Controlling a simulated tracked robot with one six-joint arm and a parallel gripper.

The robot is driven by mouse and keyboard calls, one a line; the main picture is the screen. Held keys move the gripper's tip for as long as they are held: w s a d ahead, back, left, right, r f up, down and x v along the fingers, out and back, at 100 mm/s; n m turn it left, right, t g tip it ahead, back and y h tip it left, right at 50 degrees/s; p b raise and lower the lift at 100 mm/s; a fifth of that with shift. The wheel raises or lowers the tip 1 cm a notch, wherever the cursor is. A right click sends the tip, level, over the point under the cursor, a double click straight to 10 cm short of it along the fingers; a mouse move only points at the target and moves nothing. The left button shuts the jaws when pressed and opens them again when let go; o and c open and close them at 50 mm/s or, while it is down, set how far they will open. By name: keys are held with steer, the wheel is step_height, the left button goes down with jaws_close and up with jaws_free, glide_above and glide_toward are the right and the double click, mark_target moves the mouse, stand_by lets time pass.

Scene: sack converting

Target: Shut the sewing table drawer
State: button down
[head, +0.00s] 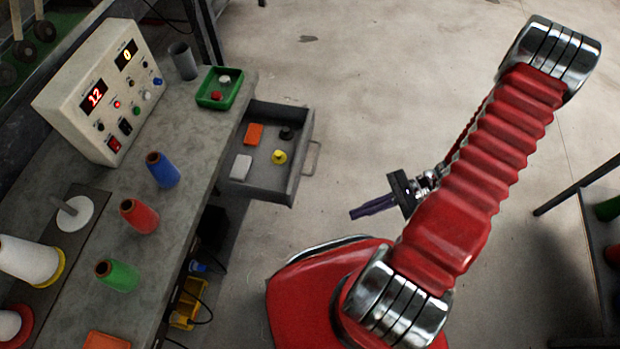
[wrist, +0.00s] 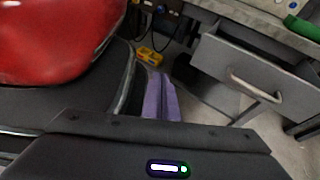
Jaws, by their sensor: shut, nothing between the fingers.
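The sewing table drawer (head: 297,152) is pulled out from the right side of the grey table (head: 195,135) in the head view. It holds an orange block, a white block, a yellow piece and a black piece. Its front with a bar handle (head: 312,158) faces right, and the handle also shows in the wrist view (wrist: 256,86). My gripper (head: 352,214) is to the right of and nearer than the drawer, apart from it. Its purple fingers (wrist: 160,98) are closed together and empty, and in the wrist view the drawer is to their right.
On the table stand a control box (head: 100,92), a green tray (head: 219,88), a grey cup (head: 183,60) and several thread cones, one of them blue (head: 162,169). Bare floor lies right of the drawer.

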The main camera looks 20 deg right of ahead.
mark_target(298, 177)
steer(key=w+d+f+m+t+y, duration=0.1)
steer(key=w+d+f+m+t, duration=0.1)
steer(key=w+m+t, duration=0.4)
steer(key=shift+w+t+y, duration=0.4)
steer(key=shift+w+t, duration=0.35)
steer(key=shift+t, duration=0.35)
steer(key=shift+x, duration=6.85)
steer(key=shift+w, duration=0.1)
